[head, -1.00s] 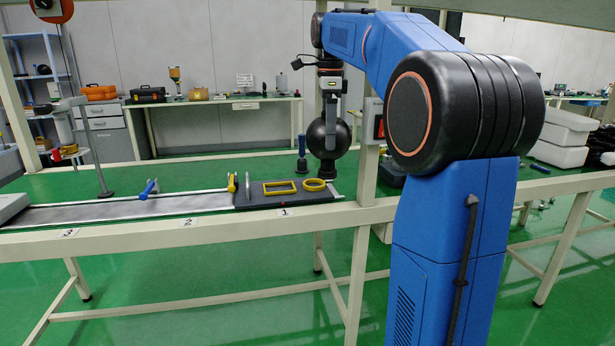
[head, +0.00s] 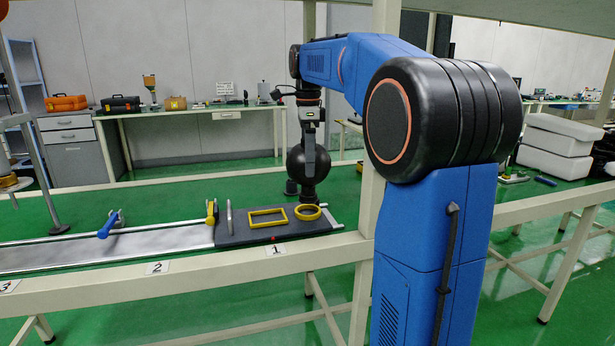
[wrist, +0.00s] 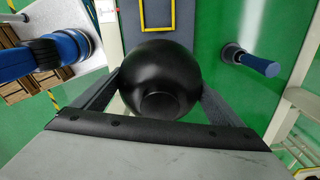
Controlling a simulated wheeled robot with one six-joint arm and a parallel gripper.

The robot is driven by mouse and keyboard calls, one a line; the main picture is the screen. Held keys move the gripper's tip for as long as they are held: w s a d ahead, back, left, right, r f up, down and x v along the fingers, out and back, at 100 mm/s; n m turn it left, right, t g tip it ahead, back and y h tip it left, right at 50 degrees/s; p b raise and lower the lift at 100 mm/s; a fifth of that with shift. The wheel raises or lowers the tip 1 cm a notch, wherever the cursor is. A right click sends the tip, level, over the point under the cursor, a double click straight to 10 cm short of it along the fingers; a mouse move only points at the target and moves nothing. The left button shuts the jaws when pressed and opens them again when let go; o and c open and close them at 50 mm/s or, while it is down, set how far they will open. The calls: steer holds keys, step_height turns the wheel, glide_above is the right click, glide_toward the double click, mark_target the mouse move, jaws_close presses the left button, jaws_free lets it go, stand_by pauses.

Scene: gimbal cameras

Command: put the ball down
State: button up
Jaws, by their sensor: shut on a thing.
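My gripper (head: 309,160) points down and is shut on a black ball (head: 295,165), with one finger showing across the ball's front. A short black stub shows under the ball, above the far side of the dark plate. In the wrist view the ball (wrist: 160,70) sits between the two fingers, a round dark boss facing the camera. The dark plate (head: 240,235) on the bench carries a yellow ring (head: 307,213) and a yellow rectangular frame (head: 267,218). I cannot tell how high the ball is above the bench.
A blue-handled tool (wrist: 260,66) stands close to the ball and is mostly hidden behind it in the head view. A metal rail (head: 100,248) with a blue clamp (head: 108,225) and a yellow clamp (head: 211,211) runs left. A bench post (head: 378,150) stands right of the gripper.

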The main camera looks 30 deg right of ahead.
steer(key=shift+f, duration=2.3)
steer(key=o, duration=1.7)
steer(key=shift+c, duration=0.2)
step_height(320, 180, up, 12)
steer(key=shift+r, duration=0.1)
steer(key=shift+s+a, duration=0.1)
steer(key=shift+s, duration=0.05)
